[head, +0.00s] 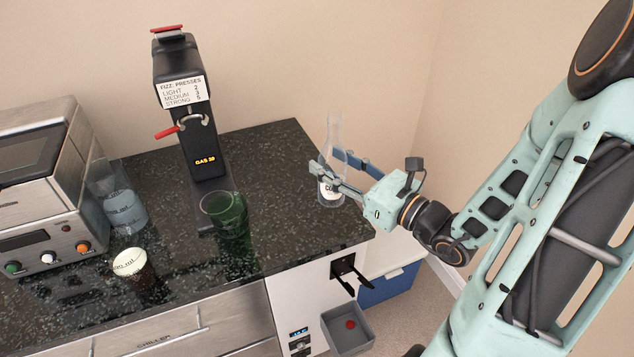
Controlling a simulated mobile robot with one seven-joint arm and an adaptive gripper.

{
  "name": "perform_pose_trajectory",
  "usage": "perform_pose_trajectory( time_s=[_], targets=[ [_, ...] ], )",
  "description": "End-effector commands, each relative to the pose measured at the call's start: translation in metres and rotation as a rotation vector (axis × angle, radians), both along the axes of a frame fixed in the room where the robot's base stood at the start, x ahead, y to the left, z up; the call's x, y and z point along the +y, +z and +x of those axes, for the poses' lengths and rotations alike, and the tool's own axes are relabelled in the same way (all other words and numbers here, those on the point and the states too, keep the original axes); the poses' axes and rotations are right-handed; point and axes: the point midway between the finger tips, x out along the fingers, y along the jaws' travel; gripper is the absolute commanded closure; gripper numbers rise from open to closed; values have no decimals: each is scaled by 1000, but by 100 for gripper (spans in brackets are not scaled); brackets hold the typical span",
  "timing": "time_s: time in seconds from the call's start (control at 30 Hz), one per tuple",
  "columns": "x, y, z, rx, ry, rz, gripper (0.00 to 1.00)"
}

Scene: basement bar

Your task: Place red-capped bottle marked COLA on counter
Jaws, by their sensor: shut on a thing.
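A clear, slim-necked bottle (335,130) is upright at the right end of the dark stone counter (285,160). Its white label is low down and partly covered by a finger, so I cannot read it fully. No red cap shows on its top. My gripper (337,176) reaches in from the right and is shut on this bottle around its lower body. The bottle's base appears at the counter surface; I cannot tell whether it touches. A small red round thing (350,324), possibly a cap, lies in a grey bin (349,340) below the counter.
A black fizz machine (185,110) with red levers stands at the back. A green vessel (229,222), a clear jug (122,206) and a dark drink (132,265) stand on the counter. A steel appliance (40,190) is at left. A black bracket (346,268) juts from the counter's front.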

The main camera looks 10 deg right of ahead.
Motion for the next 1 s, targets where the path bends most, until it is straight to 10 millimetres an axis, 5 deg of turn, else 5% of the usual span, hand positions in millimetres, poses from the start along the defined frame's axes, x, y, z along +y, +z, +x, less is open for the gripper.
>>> perform_pose_trajectory(
  time_s=[0.17, 0.6, 1.0],
  targets=[
    [2, -6, 4, -3, 0, -3, 100],
    [5, -39, 78, 1, 1, 5, 100],
    [6, -82, 114, 0, 0, 1, 100]
  ],
)
